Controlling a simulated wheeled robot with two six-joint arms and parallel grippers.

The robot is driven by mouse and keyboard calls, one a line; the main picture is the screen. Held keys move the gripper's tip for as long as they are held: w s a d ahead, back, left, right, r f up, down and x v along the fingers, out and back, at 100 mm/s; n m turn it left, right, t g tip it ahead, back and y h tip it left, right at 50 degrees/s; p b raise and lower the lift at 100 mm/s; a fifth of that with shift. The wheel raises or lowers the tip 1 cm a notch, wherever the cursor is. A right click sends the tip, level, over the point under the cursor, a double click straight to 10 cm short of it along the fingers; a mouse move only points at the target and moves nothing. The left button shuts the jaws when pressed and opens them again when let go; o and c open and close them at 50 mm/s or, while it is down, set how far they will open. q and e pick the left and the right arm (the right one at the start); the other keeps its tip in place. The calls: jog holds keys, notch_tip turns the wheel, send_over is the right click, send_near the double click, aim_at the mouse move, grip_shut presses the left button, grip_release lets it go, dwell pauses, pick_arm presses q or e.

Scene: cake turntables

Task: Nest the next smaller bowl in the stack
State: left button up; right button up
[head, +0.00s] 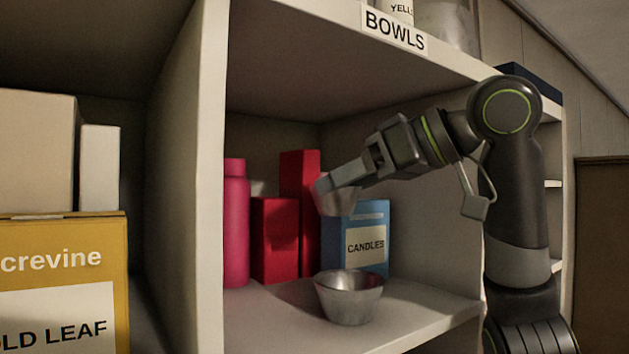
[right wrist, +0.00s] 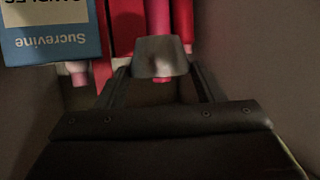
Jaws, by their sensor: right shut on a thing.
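A metal bowl (head: 349,297) stands upright on the shelf, near its front edge, under the BOWLS label. My right gripper (head: 325,187) reaches in from the right and is shut on a smaller metal bowl (head: 338,202). It holds this bowl in the air, above and slightly left of the standing bowl, with a clear gap between them. The held bowl also shows between the fingers in the right wrist view (right wrist: 160,57). My left gripper is not in view.
Behind the bowls stand a blue CANDLES box (head: 366,222), red boxes (head: 275,240) and a pink bottle (head: 236,225). A shelf divider (head: 196,180) rises at the left. A yellow box (head: 62,250) stands left of it. Bare shelf (head: 425,308) lies right of the standing bowl.

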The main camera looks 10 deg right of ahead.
aim_at(339, 280)
jog(key=f, duration=0.2)
jog(key=s+d+f, duration=0.1)
jog(key=f, duration=0.4)
jog(key=shift+s+d+f, duration=0.15)
jog(key=shift+f, duration=0.2)
jog(key=shift+s+d+f, duration=0.1)
jog(key=shift+s+f, duration=0.05)
jog(key=shift+f, duration=0.15)
jog(key=shift+d+f, duration=0.1)
jog(key=shift+f, duration=0.45)
jog(key=o, duration=1.1)
jog(key=shift+c, duration=0.2)
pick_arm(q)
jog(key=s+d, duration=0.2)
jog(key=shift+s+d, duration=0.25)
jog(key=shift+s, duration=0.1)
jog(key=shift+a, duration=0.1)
